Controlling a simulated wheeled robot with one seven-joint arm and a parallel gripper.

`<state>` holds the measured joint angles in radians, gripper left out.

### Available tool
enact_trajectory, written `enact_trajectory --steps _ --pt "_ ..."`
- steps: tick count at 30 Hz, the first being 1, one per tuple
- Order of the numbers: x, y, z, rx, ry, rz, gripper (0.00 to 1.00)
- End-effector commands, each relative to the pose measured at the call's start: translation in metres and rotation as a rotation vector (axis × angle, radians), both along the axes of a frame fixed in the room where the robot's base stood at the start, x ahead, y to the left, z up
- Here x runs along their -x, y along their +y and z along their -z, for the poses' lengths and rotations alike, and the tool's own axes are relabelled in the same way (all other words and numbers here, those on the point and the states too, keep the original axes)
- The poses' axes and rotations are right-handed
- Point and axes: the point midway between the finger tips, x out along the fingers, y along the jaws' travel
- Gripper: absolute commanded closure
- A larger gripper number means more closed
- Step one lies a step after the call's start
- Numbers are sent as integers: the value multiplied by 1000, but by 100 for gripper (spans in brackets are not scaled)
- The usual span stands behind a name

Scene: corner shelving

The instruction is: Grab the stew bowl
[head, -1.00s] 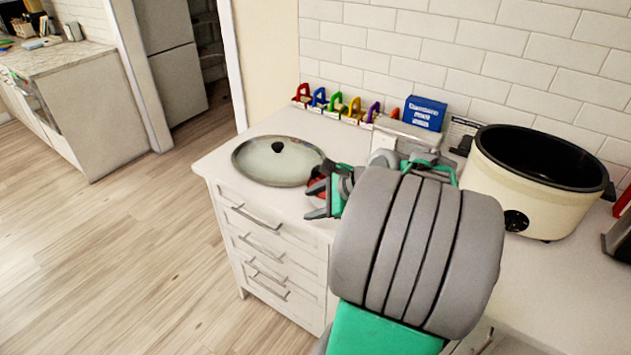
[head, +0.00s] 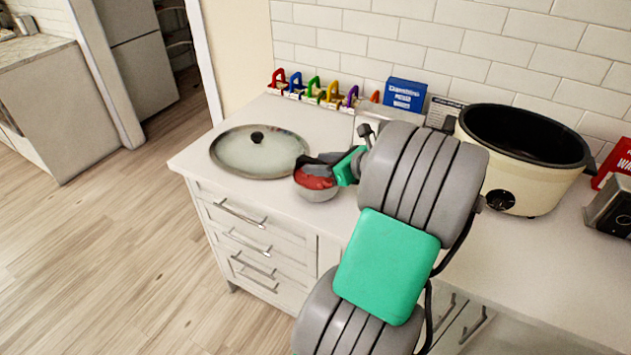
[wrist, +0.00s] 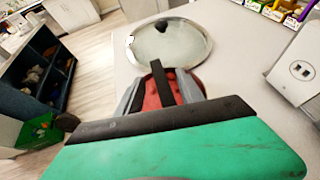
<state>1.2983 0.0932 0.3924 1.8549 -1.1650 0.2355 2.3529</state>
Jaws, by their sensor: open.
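The stew bowl (head: 317,193) is a small grey bowl with red contents on the white counter, just right of a round glass lid. My gripper (head: 312,163) is open at the bowl's top, its dark fingers over the rim and red stew. In the wrist view the red stew (wrist: 182,89) shows between and behind the fingers of my gripper (wrist: 146,82). One dark finger crosses over the stew and the other lies at its left side. The green gripper body hides the near part of the bowl. I cannot tell whether the fingers touch it.
The glass lid (head: 258,155) with a dark knob lies close to the bowl. A cream slow cooker (head: 520,185) stands to the right. Coloured clips (head: 315,88) and a blue box (head: 404,94) line the wall. The counter's front left edge is near; bare counter lies in front of the cooker.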

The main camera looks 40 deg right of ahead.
Motion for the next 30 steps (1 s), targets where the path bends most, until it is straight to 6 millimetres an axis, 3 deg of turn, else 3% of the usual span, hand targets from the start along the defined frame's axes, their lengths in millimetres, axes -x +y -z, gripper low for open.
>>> enact_trajectory --steps 4,20,30 --pt "0 0 0 0 0 1 56" --pt "1 0 0 0 1 0 100" --pt "1 0 0 0 1 0 100"
